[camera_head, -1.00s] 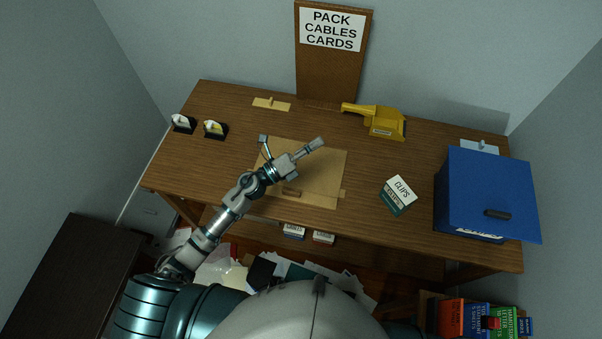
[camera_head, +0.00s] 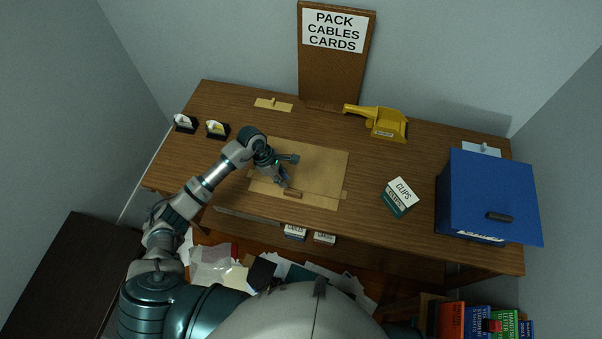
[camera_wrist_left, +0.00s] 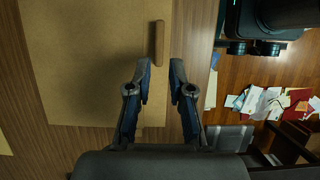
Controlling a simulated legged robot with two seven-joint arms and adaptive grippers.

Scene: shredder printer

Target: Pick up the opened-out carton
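The opened-out carton (camera_head: 320,172) is a flat tan cardboard sheet on the desk, left of the middle. A small brown handle-like bar (camera_head: 293,194) lies at its front edge. In the left wrist view the carton (camera_wrist_left: 90,60) fills the upper left and the bar (camera_wrist_left: 159,44) lies beyond the fingertips. My left gripper (camera_head: 288,171) is over the carton's left part. In the wrist view its two fingers (camera_wrist_left: 160,75) are apart with nothing between them but the carton's edge below. My right gripper is not in view.
A yellow tape dispenser (camera_head: 385,123) stands at the back. A clips box (camera_head: 399,197) and a blue lidded bin (camera_head: 485,195) are on the right. Two small black holders (camera_head: 217,130) sit at the left. Papers litter the floor below the front edge. The desk between carton and clips box is clear.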

